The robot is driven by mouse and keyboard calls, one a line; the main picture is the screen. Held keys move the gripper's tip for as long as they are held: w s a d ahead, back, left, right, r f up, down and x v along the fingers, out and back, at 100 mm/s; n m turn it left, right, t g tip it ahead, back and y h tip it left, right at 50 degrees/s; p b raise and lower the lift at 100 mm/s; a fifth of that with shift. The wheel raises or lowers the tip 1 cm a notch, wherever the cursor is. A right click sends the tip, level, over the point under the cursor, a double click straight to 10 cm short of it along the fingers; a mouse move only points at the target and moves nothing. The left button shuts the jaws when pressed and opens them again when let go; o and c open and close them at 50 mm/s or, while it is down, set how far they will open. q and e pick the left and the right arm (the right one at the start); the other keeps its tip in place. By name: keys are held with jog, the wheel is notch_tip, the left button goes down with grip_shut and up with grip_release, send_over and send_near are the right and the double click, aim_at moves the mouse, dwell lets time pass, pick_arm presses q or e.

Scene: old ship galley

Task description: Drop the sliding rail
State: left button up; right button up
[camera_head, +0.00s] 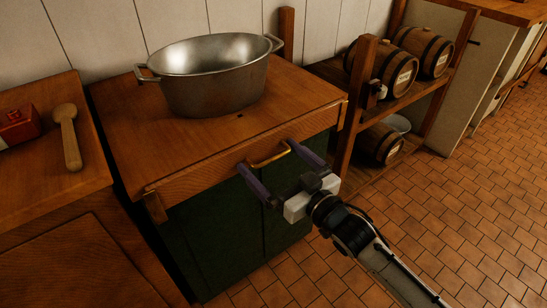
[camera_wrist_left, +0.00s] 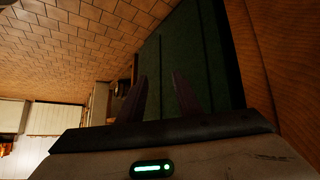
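A wooden front rail (camera_head: 205,172) runs along the front edge of the wooden counter, with a brass handle (camera_head: 268,156) at its middle. My right gripper (camera_head: 268,157) is in front of it with its two purple fingers spread wide. One fingertip is to each side of the handle; I cannot tell whether they touch the rail. My left gripper (camera_wrist_left: 159,76) is out of the head view. In the left wrist view its fingers are apart with nothing between them, near the green cabinet front (camera_wrist_left: 185,55).
A large metal pot (camera_head: 215,90) stands on the counter (camera_head: 130,115). A wooden spoon (camera_head: 68,140) and a red object (camera_head: 18,127) lie on the left counter. Barrels (camera_head: 422,52) sit on a shelf at the right. The tiled floor (camera_head: 460,200) is clear at the right.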

pick_arm(q)
jog(key=shift+s+a+r+p, duration=0.1)
jog(key=shift+s+r+p, duration=0.1)
jog(key=shift+p, duration=0.55)
pick_arm(e)
jog(key=v, duration=1)
pick_arm(q)
jog(key=shift+w+r, duration=0.15)
pick_arm(e)
jog(key=shift+s, duration=0.1)
pick_arm(q)
notch_tip(320, 180, up, 6)
jog(key=p, duration=0.9)
jog(key=shift+a+r, duration=0.2)
pick_arm(e)
jog(key=s+d+f+m+g+h, duration=0.2)
jog(key=s+d+f+g+h, duration=0.1)
jog(key=s+f, duration=0.4)
jog(key=s+d+f+m+g+h, duration=0.3)
jog(key=s+d+f+h, duration=0.2)
jog(key=s, duration=0.8)
notch_tip(320, 180, down, 3)
jog(key=shift+d, duration=0.7)
